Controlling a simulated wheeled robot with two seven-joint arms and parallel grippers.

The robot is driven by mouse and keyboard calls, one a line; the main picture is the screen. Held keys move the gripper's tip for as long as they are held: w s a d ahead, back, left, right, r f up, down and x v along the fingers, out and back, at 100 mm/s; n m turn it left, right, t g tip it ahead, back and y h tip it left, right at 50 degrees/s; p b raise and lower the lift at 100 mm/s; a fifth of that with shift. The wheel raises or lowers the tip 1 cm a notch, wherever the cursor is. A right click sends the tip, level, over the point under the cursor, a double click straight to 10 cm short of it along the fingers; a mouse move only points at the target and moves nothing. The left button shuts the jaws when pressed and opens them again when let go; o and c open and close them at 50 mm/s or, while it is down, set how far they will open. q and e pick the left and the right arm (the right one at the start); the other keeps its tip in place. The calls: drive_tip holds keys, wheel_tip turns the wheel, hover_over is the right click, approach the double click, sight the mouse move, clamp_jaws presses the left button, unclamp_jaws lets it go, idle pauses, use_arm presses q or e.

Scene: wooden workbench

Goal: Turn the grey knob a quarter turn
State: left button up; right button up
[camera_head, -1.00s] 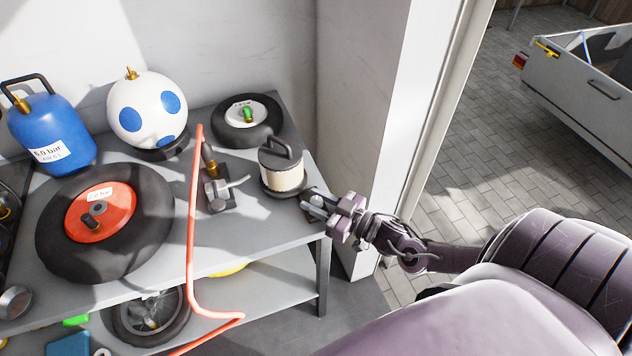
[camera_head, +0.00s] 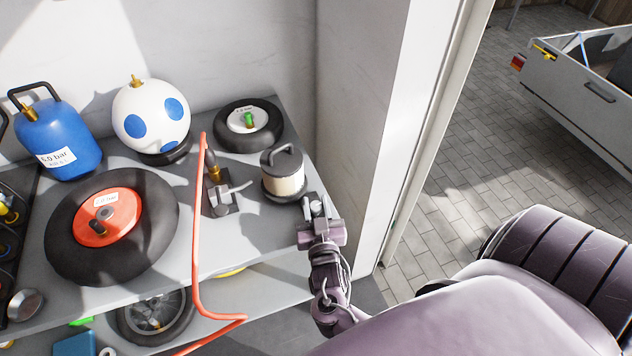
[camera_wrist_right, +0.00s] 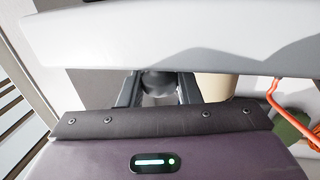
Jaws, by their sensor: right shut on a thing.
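My right gripper (camera_head: 316,204) is at the right end of the grey bench top, just in front of the beige canister. In the right wrist view, its two fingers (camera_wrist_right: 158,90) stand on either side of a dark grey rounded knob (camera_wrist_right: 158,80), and they are shut on it. A pale grey slab hides the far side of the knob there. In the head view the gripper mostly covers the knob. My left gripper is in neither view.
The lidded beige canister (camera_head: 284,182) stands close behind the gripper. A metal valve fitting (camera_head: 221,198), an orange hose (camera_head: 197,240), a black wheel (camera_head: 248,125) and a red-hubbed tyre (camera_head: 62,228) are further left. A wall corner (camera_head: 350,120) rises close on the right.

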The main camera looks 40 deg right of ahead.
sight(316, 212)
drive_tip(key=shift+f+m+g+h+b, duration=0.1)
drive_tip(key=shift+m+g+h+b, duration=0.25)
drive_tip(key=shift+m+g+h, duration=0.55)
drive_tip(key=shift+h, duration=0.4)
drive_tip(key=o, duration=0.9)
drive_tip(key=b+v, duration=0.1)
drive_tip(key=v, duration=0.6)
drive_tip(key=shift+b, duration=0.35)
drive_tip(key=shift+s+a, duration=0.25)
drive_tip(key=shift+s, duration=0.05)
